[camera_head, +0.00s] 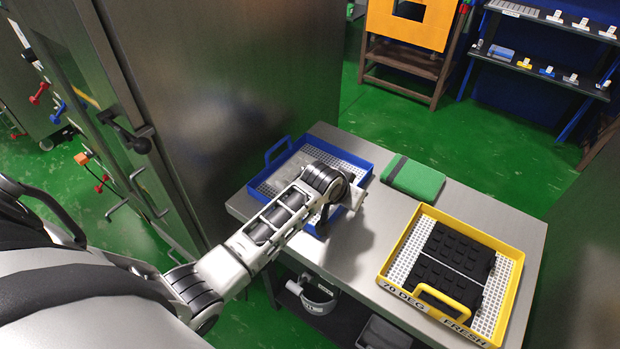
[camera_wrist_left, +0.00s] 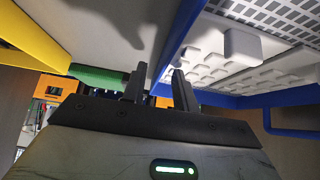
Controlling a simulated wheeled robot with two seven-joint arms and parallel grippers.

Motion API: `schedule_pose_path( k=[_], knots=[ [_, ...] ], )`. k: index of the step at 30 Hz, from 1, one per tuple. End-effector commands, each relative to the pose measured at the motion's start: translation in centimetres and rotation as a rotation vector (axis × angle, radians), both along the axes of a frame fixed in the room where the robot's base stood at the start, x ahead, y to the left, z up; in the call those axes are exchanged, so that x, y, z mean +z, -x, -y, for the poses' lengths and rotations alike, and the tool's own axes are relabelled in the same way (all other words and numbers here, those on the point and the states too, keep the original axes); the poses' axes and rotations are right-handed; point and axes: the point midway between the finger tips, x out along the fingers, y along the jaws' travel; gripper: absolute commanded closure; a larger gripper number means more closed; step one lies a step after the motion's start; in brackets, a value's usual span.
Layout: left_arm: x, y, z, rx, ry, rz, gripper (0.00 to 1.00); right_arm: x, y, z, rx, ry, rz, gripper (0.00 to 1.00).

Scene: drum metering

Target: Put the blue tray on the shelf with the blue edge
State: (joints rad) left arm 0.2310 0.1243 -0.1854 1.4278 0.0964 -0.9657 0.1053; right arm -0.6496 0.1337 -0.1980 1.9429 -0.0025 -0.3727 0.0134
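The blue tray (camera_head: 362,162) lies at the table's left end. Its floor is a white grid bearing pale pieces, and a blue handle (camera_head: 277,151) rises on its left side. My left gripper (camera_head: 345,203) is over the tray's near right side, its fingers partly hidden by the wrist. In the left wrist view, the two fingers (camera_wrist_left: 160,88) stand slightly apart with the tray's blue wall (camera_wrist_left: 184,40) between them. I cannot tell whether they press on it. I cannot make out a shelf with a blue edge. My right gripper is not in view.
A yellow tray (camera_head: 412,222) labelled "70 DEG" and "FRESH" holds black pieces at the table's right. A green pad (camera_head: 414,180) lies between the trays. A tall steel cabinet (camera_head: 220,90) stands left of the table (camera_head: 360,262). A blue-framed rack (camera_head: 545,75) stands behind.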

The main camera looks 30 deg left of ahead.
Motion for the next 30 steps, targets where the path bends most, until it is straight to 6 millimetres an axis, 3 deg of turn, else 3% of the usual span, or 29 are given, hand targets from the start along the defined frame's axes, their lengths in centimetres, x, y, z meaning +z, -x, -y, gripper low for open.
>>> schedule_pose_path(
  k=[6, 9, 23, 30],
  knots=[
    [-0.1, 0.0, 0.0, -0.001, -0.001, 0.0, 0.74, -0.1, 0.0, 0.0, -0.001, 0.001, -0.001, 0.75],
    [-0.1, 0.0, 0.0, -0.001, -0.001, 0.0, 1.0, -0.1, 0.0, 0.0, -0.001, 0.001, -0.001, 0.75],
    [0.5, -0.1, 0.0, -0.002, -0.002, 0.006, 1.0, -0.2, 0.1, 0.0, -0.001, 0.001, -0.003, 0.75],
    [2.8, -0.2, 0.0, -0.002, -0.002, 0.01, 1.0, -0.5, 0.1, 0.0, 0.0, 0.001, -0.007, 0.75]
  ],
)
